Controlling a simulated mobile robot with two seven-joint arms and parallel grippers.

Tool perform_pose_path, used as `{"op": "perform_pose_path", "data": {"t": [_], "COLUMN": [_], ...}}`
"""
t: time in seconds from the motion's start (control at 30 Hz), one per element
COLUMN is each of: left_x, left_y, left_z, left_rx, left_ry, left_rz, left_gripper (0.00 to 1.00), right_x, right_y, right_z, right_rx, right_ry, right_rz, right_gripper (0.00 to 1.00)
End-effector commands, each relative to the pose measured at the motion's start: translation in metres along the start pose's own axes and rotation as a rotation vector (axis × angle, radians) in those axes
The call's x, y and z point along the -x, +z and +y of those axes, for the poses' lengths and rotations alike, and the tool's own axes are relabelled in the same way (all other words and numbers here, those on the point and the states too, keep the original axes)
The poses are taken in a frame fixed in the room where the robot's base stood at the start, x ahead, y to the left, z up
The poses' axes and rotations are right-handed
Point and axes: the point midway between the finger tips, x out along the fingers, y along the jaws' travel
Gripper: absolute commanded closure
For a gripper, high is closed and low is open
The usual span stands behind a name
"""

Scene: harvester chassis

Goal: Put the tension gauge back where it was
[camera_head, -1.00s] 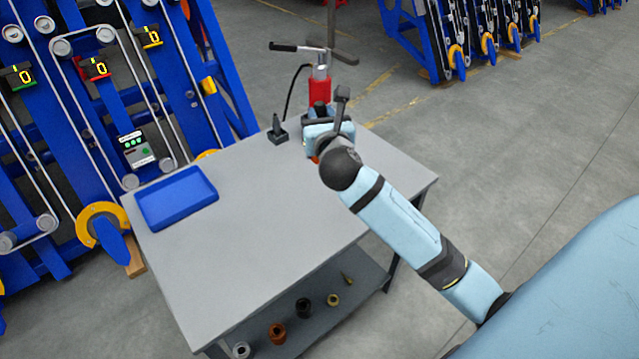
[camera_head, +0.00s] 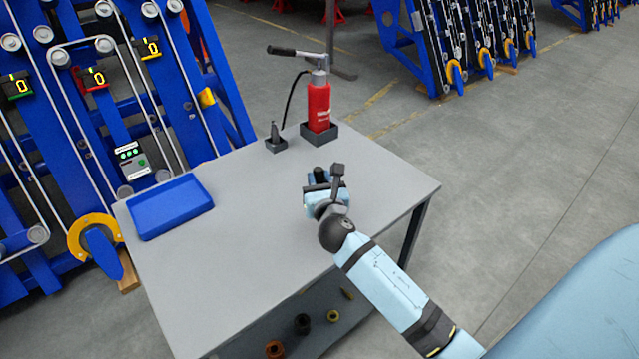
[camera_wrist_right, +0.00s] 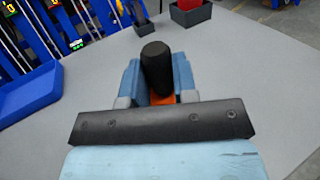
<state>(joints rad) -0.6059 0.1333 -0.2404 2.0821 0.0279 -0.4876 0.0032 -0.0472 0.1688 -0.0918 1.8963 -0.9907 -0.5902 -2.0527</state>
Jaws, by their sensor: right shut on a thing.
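My right gripper (camera_head: 320,184) is above the grey table, right of its middle. In the right wrist view (camera_wrist_right: 157,85) its two blue fingers are shut on a dark cylindrical tool (camera_wrist_right: 156,62) with an orange part low between the fingers. I cannot tell for certain that this tool is the tension gauge; its lower end is hidden by the gripper. In the head view the gripper mostly covers it. My left gripper is not in view.
The grey table (camera_head: 240,230) has a blue tray (camera_head: 170,206) at left. A red pump (camera_head: 318,105) stands in a dark holder at the back, beside a small dark holder (camera_head: 276,145). Blue harvester frames (camera_head: 60,130) stand at left. The table middle is clear.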

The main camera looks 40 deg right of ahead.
Motion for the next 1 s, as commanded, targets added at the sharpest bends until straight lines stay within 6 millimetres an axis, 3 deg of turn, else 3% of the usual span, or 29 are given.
{"op": "perform_pose_path", "data": {"t": [0.3, 0.33, 0.43, 0.77, 1.0], "left_x": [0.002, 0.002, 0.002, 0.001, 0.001], "left_y": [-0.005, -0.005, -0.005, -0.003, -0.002], "left_z": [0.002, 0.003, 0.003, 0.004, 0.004], "left_rx": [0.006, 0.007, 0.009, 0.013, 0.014], "left_ry": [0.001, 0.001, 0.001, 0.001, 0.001], "left_rz": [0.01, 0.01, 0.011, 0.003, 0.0], "left_gripper": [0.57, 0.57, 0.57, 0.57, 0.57], "right_x": [0.0, 0.0, 0.0, 0.0, 0.04], "right_y": [-0.001, -0.001, -0.001, 0.003, 0.001], "right_z": [0.0, 0.0, 0.0, 0.0, 0.0], "right_rx": [0.0, 0.0, 0.0, 0.0, 0.0], "right_ry": [0.0, 0.0, 0.0, 0.0, 0.001], "right_rz": [-0.003, -0.002, -0.002, -0.002, 0.0], "right_gripper": [1.0, 0.69, 0.48, 0.48, 0.48]}}
